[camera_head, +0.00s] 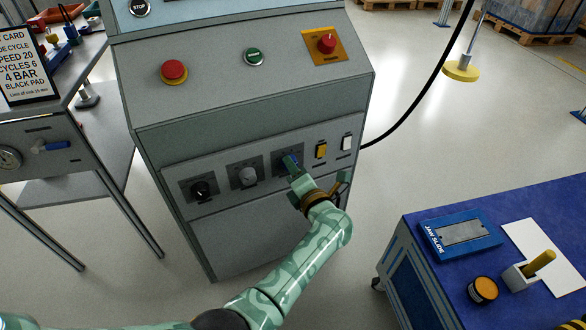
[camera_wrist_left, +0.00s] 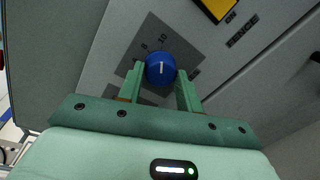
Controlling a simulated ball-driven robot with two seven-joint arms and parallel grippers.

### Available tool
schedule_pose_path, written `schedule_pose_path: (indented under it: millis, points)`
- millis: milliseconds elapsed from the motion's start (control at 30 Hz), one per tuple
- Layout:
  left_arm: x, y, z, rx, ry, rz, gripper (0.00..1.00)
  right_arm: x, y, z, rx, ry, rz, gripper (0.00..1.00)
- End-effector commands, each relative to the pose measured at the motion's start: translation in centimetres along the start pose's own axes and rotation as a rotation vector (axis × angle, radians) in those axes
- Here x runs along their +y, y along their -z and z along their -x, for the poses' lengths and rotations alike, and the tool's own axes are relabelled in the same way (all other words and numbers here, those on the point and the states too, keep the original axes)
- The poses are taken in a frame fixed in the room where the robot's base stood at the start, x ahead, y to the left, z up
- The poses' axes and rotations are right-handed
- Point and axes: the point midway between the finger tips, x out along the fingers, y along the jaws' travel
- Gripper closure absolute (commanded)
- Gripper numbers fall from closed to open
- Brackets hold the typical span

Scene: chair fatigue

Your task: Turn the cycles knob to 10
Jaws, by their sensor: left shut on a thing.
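A blue knob (camera_wrist_left: 160,68) with a short white line sits on a dark grey scale plate (camera_wrist_left: 172,36) on the machine's lower panel. The number 10 shows on the plate above the knob in the left wrist view, with another number to its left. The white line runs nearly upright in that view, roughly toward the 10. My left gripper (camera_wrist_left: 161,88) is shut on the blue knob, one finger on each side. In the head view, my left gripper (camera_head: 292,168) covers most of this knob. Its name label is not readable. My right gripper is out of view.
Left of it sit a grey knob (camera_head: 247,176) and a black knob (camera_head: 201,189); right, a yellow switch (camera_head: 321,150) and a white switch (camera_head: 347,142). Red buttons (camera_head: 174,70) and (camera_head: 327,43) sit above. A blue-topped cart (camera_head: 415,222) stands at right.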

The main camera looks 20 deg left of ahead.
Motion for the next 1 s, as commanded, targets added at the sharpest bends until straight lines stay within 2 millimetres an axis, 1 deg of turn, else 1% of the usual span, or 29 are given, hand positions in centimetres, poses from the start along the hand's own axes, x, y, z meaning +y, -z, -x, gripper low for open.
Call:
schedule_pose_path:
  millis: [300,733,767,800,833,1000]
  points:
    - [-0.16,-0.07,0.12,0.006,0.003,-0.085,0.88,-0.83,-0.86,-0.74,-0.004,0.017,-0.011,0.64]
    - [-0.21,-0.05,0.11,0.006,0.003,-0.096,0.88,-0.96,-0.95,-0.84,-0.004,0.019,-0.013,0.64]
    - [-0.21,-0.05,0.11,0.006,0.003,-0.096,0.62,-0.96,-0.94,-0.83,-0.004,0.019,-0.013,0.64]
    - [-0.20,-0.05,0.11,0.006,0.003,-0.095,0.51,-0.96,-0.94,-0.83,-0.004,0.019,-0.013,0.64]
    - [-0.19,-0.05,0.10,0.006,0.002,-0.095,0.43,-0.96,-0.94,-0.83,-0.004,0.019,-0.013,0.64]
    - [-0.11,-0.04,0.04,0.007,0.001,-0.094,0.43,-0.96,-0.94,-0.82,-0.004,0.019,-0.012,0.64]
